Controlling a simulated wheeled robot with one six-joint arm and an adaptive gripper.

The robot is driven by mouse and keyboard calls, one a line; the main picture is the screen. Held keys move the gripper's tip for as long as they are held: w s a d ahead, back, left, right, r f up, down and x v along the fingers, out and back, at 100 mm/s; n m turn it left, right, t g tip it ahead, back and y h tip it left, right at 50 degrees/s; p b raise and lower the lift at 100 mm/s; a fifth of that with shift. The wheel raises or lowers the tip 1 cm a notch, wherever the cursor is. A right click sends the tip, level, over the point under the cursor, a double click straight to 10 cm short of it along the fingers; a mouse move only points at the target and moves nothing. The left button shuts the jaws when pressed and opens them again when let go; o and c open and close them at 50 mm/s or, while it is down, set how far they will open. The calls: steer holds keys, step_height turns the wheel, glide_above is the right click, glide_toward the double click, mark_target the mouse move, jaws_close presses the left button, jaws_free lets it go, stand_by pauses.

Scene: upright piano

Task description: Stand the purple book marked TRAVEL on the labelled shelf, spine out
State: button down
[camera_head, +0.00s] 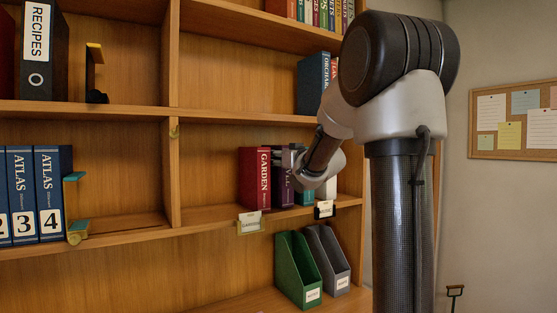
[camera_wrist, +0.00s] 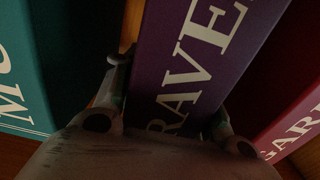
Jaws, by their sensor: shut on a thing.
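The purple book (camera_head: 287,186) stands upright on the middle shelf, spine out, between the red GARDEN book (camera_head: 256,178) and a teal book (camera_head: 304,192). In the wrist view the purple book (camera_wrist: 190,65) shows white letters reading RAVE. My gripper (camera_head: 291,160) is shut on the purple book, with one finger on each side of its spine in the wrist view (camera_wrist: 168,100). The teal book (camera_wrist: 25,70) is at the left there and the red book (camera_wrist: 295,120) at the right. The gripper and wrist hide part of the purple spine in the head view.
Label cards (camera_head: 250,223) and (camera_head: 325,209) hang on the shelf edge. Green (camera_head: 297,268) and grey (camera_head: 328,258) file holders stand below. Blue ATLAS volumes (camera_head: 50,190) and a bookend (camera_head: 75,208) are at the left. The shelf left of the red book is clear.

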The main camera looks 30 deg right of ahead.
steer(key=shift+f, duration=0.2)
steer(key=c, duration=0.9)
jaws_free()
steer(key=shift+o, duration=0.2)
steer(key=shift+r, duration=0.15)
steer(key=s, duration=1.2)
steer(key=s+a+f+g, duration=0.5)
steer(key=s+f+g, duration=0.2)
steer(key=s+f, duration=0.3)
steer(key=s+a+f+g, duration=0.5)
steer(key=s+f, duration=0.6)
steer(key=s, duration=0.6)
steer(key=shift+g+h, duration=0.3)
steer(key=shift+g, duration=0.6)
